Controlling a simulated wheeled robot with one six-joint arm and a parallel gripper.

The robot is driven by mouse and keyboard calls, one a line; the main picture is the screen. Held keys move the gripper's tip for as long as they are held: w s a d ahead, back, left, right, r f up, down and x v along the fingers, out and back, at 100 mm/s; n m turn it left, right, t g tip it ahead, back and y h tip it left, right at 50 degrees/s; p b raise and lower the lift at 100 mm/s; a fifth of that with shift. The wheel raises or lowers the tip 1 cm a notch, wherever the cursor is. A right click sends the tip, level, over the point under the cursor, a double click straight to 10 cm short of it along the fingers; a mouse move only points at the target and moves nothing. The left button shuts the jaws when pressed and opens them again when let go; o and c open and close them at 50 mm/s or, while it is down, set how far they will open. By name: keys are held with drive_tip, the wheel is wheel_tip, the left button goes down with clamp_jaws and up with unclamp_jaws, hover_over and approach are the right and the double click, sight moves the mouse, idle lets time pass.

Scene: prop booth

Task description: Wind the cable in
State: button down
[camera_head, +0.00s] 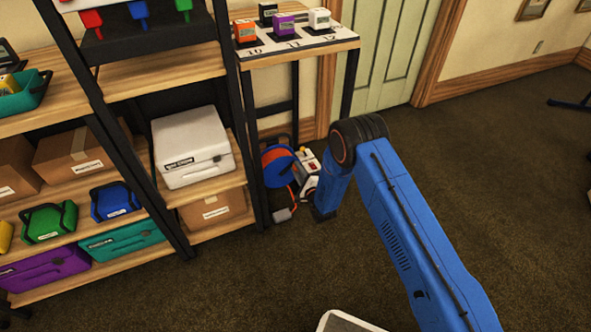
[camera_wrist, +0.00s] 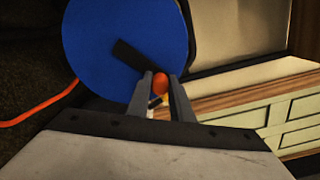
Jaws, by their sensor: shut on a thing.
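The cable reel (camera_head: 277,168) stands on the floor beside the shelf, under the small table. In the wrist view its blue disc (camera_wrist: 120,40) fills the upper left, with a black crank arm (camera_wrist: 131,58) across it. My gripper (camera_wrist: 161,84) is shut on the orange-red crank knob (camera_wrist: 160,80), one finger on each side. The orange cable (camera_wrist: 42,112) runs off to the left of the disc; in the head view it also shows beside the reel (camera_head: 291,190). A grey block (camera_head: 283,214) lies on the floor in front of the reel. My arm partly hides this area in the head view.
A shelf (camera_head: 190,232) with cases and boxes stands left of the reel. The small table (camera_head: 345,38) above bears several coloured blocks. A white item with a red button (camera_head: 309,159) is close behind my arm.

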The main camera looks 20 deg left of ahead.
drive_tip(key=shift+d+f, duration=0.1)
drive_tip(key=shift+f, duration=0.05)
idle(0.3)
drive_tip(key=c, duration=1.6)
unclamp_jaws()
drive_tip(key=shift+o, duration=0.2)
drive_tip(key=v, duration=1.7)
drive_tip(key=shift+s+d, duration=0.1)
